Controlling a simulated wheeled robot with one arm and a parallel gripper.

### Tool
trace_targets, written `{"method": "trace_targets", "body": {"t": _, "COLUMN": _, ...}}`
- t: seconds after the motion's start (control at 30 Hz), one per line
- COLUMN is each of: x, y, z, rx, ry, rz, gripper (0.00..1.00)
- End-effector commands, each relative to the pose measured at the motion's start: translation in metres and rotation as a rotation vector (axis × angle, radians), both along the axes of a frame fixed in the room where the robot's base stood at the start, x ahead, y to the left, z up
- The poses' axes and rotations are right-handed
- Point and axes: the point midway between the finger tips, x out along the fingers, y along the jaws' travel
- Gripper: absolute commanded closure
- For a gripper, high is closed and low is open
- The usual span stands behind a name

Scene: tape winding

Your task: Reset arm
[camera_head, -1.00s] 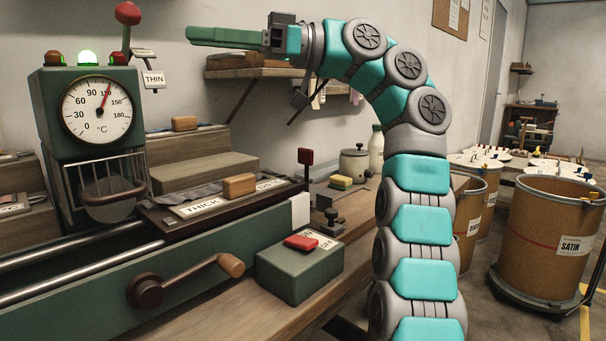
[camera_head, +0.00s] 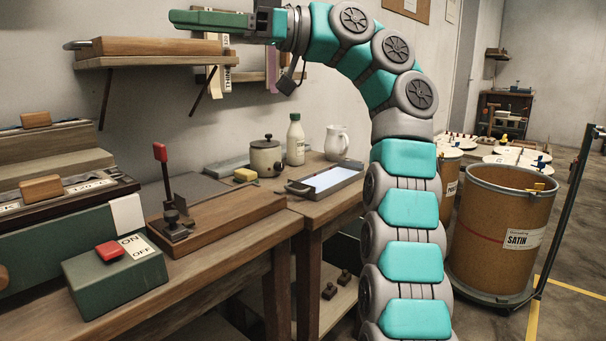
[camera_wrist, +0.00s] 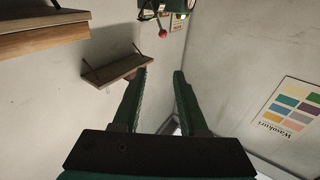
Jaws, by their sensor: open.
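My gripper (camera_head: 212,20) is raised at the top left of the head view, pointing left in front of the wall shelf. In the wrist view its two green fingers (camera_wrist: 161,75) stand apart with nothing between them. My teal and grey arm rises at the middle right and bends over to the left at the top.
A wall shelf (camera_head: 150,47) lies close behind my gripper. The bench below carries a green ON/OFF box (camera_head: 115,270), a red-handled lever (camera_head: 162,160), a lidded pot (camera_head: 266,158), a white bottle (camera_head: 295,140) and a tray (camera_head: 330,180). A SATIN drum (camera_head: 495,235) stands right of my arm.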

Motion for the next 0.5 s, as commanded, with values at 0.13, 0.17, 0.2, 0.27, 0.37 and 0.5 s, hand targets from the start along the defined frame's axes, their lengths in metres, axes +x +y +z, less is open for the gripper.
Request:
{"method": "trace_targets", "body": {"t": 0.13, "x": 0.006, "y": 0.001, "z": 0.001, "rx": -0.007, "ry": 0.025, "rz": -0.015, "gripper": 0.58}}
{"method": "trace_targets", "body": {"t": 0.17, "x": 0.008, "y": 0.001, "z": 0.002, "rx": -0.008, "ry": 0.034, "rz": -0.019, "gripper": 0.58}}
{"method": "trace_targets", "body": {"t": 0.2, "x": 0.01, "y": 0.001, "z": 0.003, "rx": -0.011, "ry": 0.044, "rz": -0.027, "gripper": 0.58}}
{"method": "trace_targets", "body": {"t": 0.27, "x": 0.014, "y": 0.001, "z": 0.004, "rx": -0.016, "ry": 0.06, "rz": -0.039, "gripper": 0.58}}
{"method": "trace_targets", "body": {"t": 0.37, "x": 0.021, "y": 0.002, "z": 0.005, "rx": -0.027, "ry": 0.095, "rz": -0.061, "gripper": 0.58}}
{"method": "trace_targets", "body": {"t": 0.5, "x": 0.035, "y": 0.003, "z": 0.004, "rx": -0.045, "ry": 0.158, "rz": -0.098, "gripper": 0.58}}
